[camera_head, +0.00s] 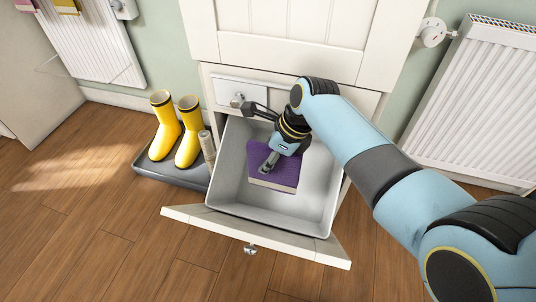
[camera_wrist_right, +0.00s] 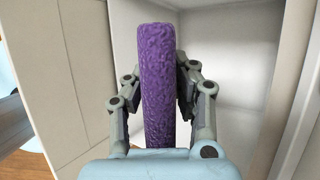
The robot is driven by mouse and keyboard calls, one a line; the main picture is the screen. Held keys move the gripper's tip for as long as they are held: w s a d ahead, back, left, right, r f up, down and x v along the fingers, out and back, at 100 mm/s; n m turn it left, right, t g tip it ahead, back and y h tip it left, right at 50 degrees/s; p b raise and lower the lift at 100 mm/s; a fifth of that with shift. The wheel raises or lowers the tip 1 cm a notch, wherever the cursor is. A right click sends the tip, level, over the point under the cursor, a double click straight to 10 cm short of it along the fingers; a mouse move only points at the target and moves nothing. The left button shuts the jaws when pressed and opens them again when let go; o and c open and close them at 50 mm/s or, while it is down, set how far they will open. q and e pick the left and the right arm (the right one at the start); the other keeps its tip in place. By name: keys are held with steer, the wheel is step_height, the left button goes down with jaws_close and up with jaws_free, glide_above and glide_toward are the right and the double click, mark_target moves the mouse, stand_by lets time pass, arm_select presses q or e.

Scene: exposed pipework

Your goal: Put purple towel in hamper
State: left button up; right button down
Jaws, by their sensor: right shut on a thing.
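The purple towel (camera_head: 284,176) is a folded, thick piece with a pale lower edge. It is within the outline of the open white drawer-like hamper (camera_head: 318,212) in the head view; whether it touches the bottom I cannot tell. My right gripper (camera_head: 269,163) is shut on the towel. In the right wrist view the towel (camera_wrist_right: 158,80) stands on edge between the two fingers of my right gripper (camera_wrist_right: 160,115), with pale hamper walls around it. My left gripper is not in view.
The hamper's tilted white front panel (camera_head: 290,245) with a knob juts out over the wood floor. Yellow boots (camera_head: 188,140) stand on a dark tray (camera_head: 150,165) to the left. A white radiator (camera_head: 480,100) is at the right. Floor in front is clear.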

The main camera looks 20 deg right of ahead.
arm_select(q)
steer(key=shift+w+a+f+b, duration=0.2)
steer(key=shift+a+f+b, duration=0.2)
steer(key=shift+b, duration=0.2)
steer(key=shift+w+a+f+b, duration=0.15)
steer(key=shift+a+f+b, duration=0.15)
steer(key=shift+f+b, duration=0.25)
arm_select(e)
step_height(320, 180, down, 5)
steer(key=shift+f, duration=0.1)
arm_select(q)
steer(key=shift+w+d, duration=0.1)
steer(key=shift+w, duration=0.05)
arm_select(e)
steer(key=c, duration=1.5)
jaws_free()
steer(key=o, duration=0.5)
steer(key=shift+c, duration=0.2)
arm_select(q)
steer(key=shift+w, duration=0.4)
